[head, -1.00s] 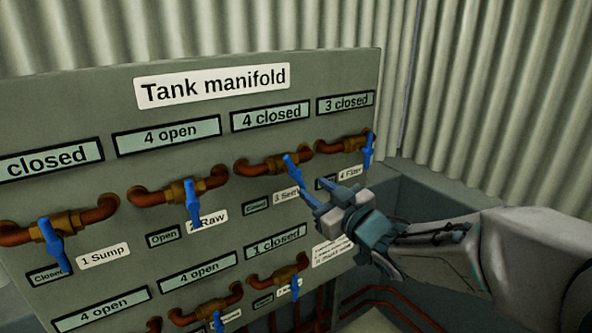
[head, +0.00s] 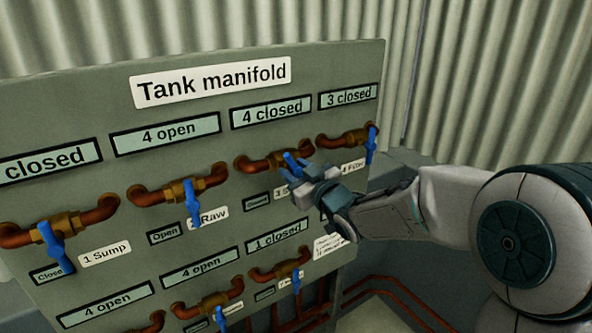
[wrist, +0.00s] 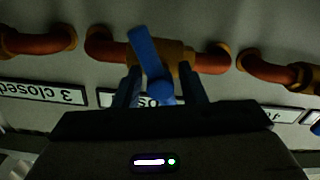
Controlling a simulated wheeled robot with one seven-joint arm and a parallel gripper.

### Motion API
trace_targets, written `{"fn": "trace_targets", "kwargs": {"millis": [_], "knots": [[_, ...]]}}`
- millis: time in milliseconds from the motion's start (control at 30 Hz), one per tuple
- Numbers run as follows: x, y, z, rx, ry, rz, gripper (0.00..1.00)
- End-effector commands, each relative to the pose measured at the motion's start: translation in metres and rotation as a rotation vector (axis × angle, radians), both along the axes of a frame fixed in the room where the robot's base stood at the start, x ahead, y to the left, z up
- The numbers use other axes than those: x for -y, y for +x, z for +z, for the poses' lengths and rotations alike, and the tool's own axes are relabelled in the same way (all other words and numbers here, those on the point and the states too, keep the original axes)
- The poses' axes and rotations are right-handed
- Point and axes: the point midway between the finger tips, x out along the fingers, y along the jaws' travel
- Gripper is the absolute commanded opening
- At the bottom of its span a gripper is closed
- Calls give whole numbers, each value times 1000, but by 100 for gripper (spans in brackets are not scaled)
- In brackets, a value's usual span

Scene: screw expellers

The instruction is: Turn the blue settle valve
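The blue settle valve handle (head: 291,160) is on a brass and copper pipe, third from the left in the upper row, under a display reading "4 closed". My gripper (head: 297,182) is at its lower part and hides most of its "3 Settle" label. In the wrist view the blue handle (wrist: 148,52) stands tilted between my two fingers (wrist: 160,78). The fingers are apart, one on each side, with a visible gap on the right. Whether the left finger touches the handle is unclear.
The grey Tank manifold panel (head: 75,108) carries several other blue valves. The Floc valve (head: 371,146) is close to the right and the Raw valve (head: 193,205) to the left. Another blue-handled valve (head: 295,272) is below. Corrugated walls (head: 500,70) stand behind.

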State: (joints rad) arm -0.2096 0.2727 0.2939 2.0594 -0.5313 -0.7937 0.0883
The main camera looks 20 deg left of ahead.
Motion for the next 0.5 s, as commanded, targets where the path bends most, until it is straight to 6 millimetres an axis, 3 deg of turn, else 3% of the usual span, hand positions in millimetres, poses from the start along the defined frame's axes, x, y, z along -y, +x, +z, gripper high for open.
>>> {"fn": "trace_targets", "kwargs": {"millis": [33, 167, 500], "knots": [[0, 0, 0, 0, 0, 0, 34], [0, 0, 0, 0, 0, 0, 0], [0, 0, 0, -1, 1, 0, 0]]}}
